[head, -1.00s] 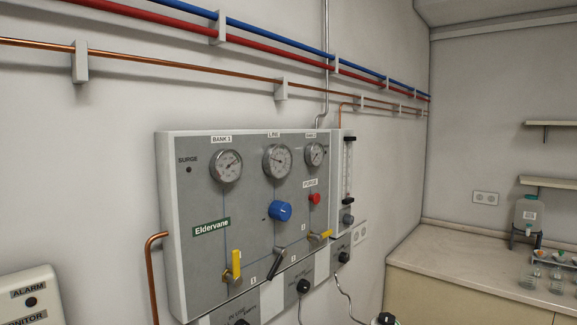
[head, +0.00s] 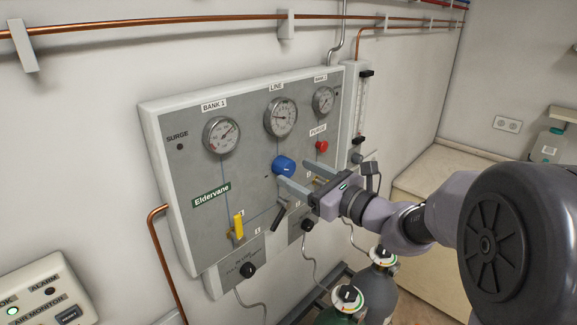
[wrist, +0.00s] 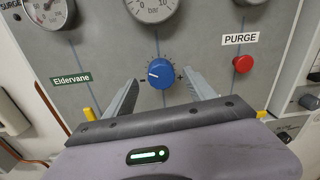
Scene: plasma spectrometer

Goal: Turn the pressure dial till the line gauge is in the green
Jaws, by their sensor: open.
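The pressure dial is a blue knob (head: 284,166) on the grey panel, below the line gauge (head: 281,117). In the wrist view the blue knob (wrist: 160,73) sits between minus and plus marks, with a white pointer line toward the left. My gripper (head: 294,178) is open, its two fingers pointing at the panel. In the wrist view my gripper (wrist: 160,88) has one finger on each side of the knob, apart from it. The line gauge is cut off at the top there (wrist: 152,8). Its needle points left in the head view; any green band is too small to tell.
A red purge button (head: 322,146) is right of the knob. A yellow lever (head: 238,226) and a black lever (head: 281,214) stick out below. The bank 1 gauge (head: 221,135) is at the left. Gas cylinders (head: 349,297) stand below the panel.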

